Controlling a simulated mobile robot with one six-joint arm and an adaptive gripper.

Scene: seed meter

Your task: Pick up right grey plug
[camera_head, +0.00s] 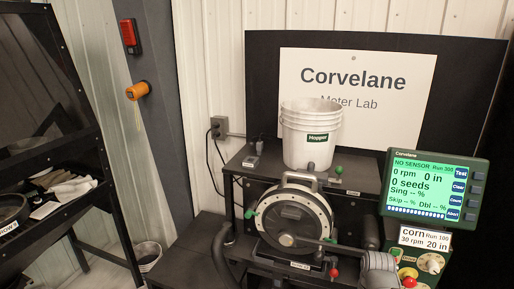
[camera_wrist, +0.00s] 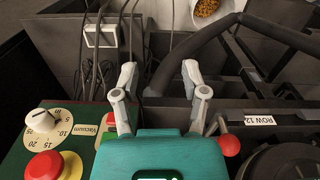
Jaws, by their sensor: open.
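I cannot clearly make out the right grey plug in either view. In the wrist view, several dark cables run down past a pale socket box (camera_wrist: 100,36) at the upper left, and their ends are hard to tell apart. In the camera_head view, a dark plug sits in the wall outlet (camera_head: 218,128), and a small box with a lead (camera_head: 251,161) is on the bench. My gripper (camera_wrist: 159,73) is open, with nothing seen between its fingers. Its fingers reach toward the dark frame and cables, right of the control panel. The socket box is beyond the left finger.
The control panel (camera_wrist: 60,135) with a red button is left of my gripper. A red ball knob (camera_wrist: 229,145) is close to the right. A seed meter disc (camera_head: 290,220), a white hopper bucket (camera_head: 311,135) and a green-lit monitor (camera_head: 434,188) occupy the bench.

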